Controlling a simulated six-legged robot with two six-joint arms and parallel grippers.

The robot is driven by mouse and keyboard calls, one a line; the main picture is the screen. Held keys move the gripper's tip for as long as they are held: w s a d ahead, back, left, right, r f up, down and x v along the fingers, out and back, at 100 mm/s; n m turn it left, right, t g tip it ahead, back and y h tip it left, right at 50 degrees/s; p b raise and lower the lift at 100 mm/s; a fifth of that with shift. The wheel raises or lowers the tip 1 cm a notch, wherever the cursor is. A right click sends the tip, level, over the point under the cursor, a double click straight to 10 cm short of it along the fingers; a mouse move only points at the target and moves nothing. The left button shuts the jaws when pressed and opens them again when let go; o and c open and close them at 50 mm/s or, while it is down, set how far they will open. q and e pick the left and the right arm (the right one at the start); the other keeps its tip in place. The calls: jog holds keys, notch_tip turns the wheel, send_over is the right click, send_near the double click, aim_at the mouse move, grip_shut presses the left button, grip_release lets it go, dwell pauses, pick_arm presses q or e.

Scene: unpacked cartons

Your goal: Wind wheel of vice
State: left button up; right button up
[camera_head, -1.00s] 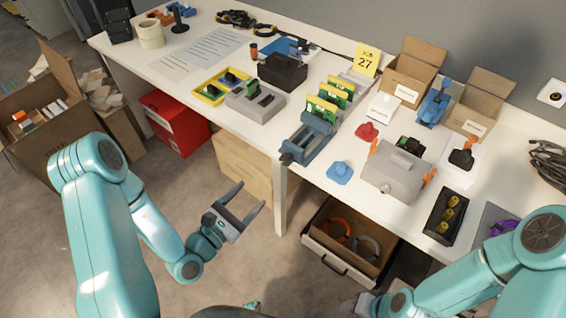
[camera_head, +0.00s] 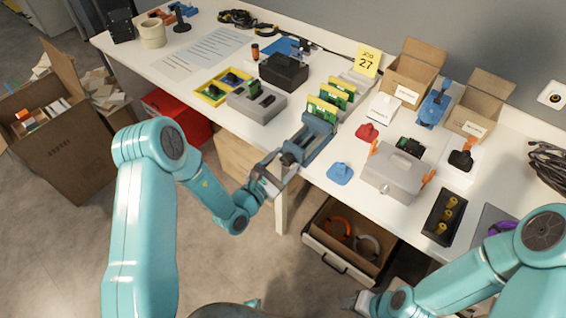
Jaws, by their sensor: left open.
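The blue-grey vice (camera_head: 312,137) stands at the front edge of the white table, its long body running back to the right. Its front end, where the wheel would be, is largely covered by my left gripper (camera_head: 277,168). The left gripper is open, with its fingers at that front end, one on each side. I cannot tell whether they touch the wheel. My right gripper (camera_head: 357,302) is low at the bottom of the view, away from the vice, and mostly hidden by its arm.
Green boards (camera_head: 322,107) stand just behind the vice. A grey case (camera_head: 392,172) and a blue piece (camera_head: 340,173) lie to its right, a grey tray (camera_head: 256,103) to its left. An open drawer (camera_head: 345,240) juts out below the table.

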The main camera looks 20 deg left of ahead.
pick_arm(q)
jog(key=c, duration=1)
jog(key=shift+c, duration=0.2)
jog(key=shift+n, duration=0.3)
